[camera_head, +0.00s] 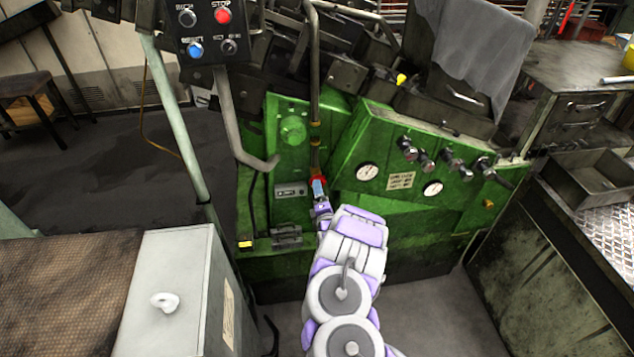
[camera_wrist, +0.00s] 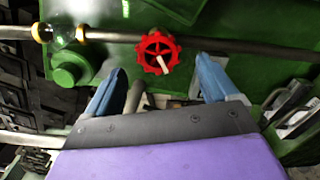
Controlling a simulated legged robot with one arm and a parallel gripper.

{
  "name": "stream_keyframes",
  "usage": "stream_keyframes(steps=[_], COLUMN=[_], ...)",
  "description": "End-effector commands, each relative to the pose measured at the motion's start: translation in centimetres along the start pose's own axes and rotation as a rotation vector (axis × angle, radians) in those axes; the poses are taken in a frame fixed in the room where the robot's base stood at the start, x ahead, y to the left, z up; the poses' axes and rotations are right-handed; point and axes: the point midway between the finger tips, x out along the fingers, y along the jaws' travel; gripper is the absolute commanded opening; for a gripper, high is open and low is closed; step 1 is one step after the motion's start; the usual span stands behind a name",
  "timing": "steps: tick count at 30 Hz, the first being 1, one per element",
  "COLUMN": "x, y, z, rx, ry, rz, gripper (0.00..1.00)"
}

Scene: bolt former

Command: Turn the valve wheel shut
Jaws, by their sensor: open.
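The red valve wheel (camera_wrist: 158,53) sits on a grey pipe (camera_wrist: 205,50) in front of the green machine. In the wrist view it lies ahead of my gripper (camera_wrist: 158,78), between the two blue fingers and slightly left of the middle. The fingers are spread wide with nothing held between them. I cannot tell whether they touch the wheel. In the head view my gripper (camera_head: 318,190) reaches up to the pipe, and only a bit of the red wheel (camera_head: 317,180) shows around it; the rest is hidden.
The green machine (camera_head: 345,225) carries gauges (camera_head: 367,172) and knobs right of my arm. A control box with buttons (camera_head: 208,32) hangs at the upper left. A grey cabinet (camera_head: 178,262) stands left, a metal bench (camera_head: 560,265) right. Floor shows between machine and bench.

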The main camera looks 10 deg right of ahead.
Motion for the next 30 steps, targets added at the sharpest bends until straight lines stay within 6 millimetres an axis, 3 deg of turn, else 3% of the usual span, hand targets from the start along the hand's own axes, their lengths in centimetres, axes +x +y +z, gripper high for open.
stream_keyframes(steps=[15,21,30], x=[6.3,7.4,7.6], y=[-0.1,0.2,0.2], z=[0.1,0.0,0.0], rx=[-0.003,0.001,0.003], ry=[-0.001,-0.001,-0.001], rz=[0.000,0.006,0.003], gripper=[0.87,0.87,0.87])
